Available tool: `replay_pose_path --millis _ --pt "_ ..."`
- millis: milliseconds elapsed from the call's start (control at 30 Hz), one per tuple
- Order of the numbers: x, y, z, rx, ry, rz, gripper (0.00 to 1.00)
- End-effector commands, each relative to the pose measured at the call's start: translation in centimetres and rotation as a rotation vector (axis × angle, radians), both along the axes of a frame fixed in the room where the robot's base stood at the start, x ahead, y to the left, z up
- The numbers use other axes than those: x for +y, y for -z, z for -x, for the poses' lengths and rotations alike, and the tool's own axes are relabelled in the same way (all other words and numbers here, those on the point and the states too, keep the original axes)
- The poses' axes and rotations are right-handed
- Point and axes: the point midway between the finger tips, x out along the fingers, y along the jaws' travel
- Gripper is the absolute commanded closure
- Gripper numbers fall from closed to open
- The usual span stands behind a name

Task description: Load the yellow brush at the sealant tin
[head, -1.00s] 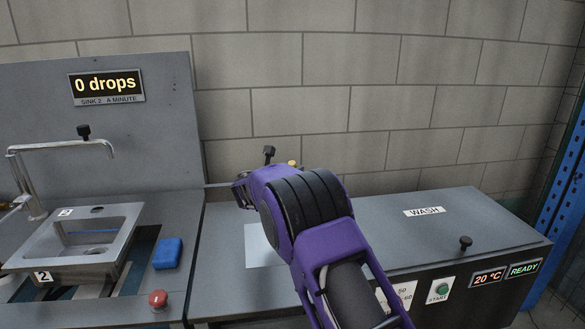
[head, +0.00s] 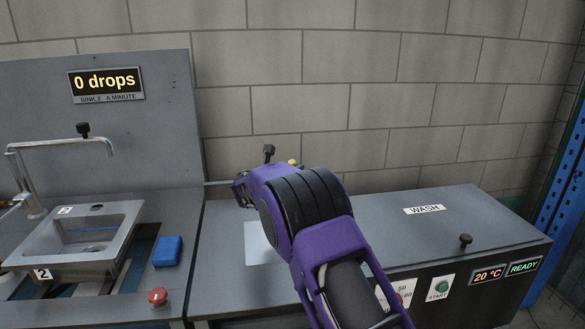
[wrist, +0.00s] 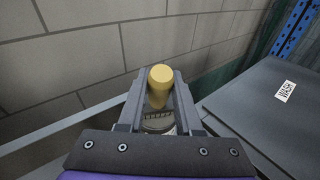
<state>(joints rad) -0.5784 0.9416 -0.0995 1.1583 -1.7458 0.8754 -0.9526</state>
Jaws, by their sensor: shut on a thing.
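In the wrist view, my gripper (wrist: 158,98) is shut on the yellow brush (wrist: 160,84). The brush's thick, round yellow handle stands up between the two grey fingers. Below it is a round, greyish rim with a pale part, perhaps the sealant tin (wrist: 158,124); its contents are hidden. I cannot tell whether the brush's lower end is in or above it. In the head view, my purple arm hides most of this spot, and only a small yellow tip (head: 293,162) shows above it.
A grey washer lid marked WASH (head: 425,209) lies to the right, with a knob (head: 466,240). A sink (head: 115,240), a blue block (head: 168,251) and a red button (head: 158,297) are at left. A pale sheet (head: 258,247) lies beside my arm. The block wall is close behind.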

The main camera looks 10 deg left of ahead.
Motion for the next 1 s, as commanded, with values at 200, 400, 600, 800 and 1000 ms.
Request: replay_pose_path --millis 200,400,600,800,1000 --pt "0.01 0.30 0.00 0.000 0.000 0.000 1.00" --pt "0.00 0.54 0.00 0.000 0.000 0.000 1.00" --pt "-0.01 0.64 0.00 0.000 0.000 0.000 1.00" --pt "0.00 0.72 0.01 0.001 0.000 0.001 1.00" --pt "-0.02 0.84 0.01 0.001 0.001 0.001 1.00"
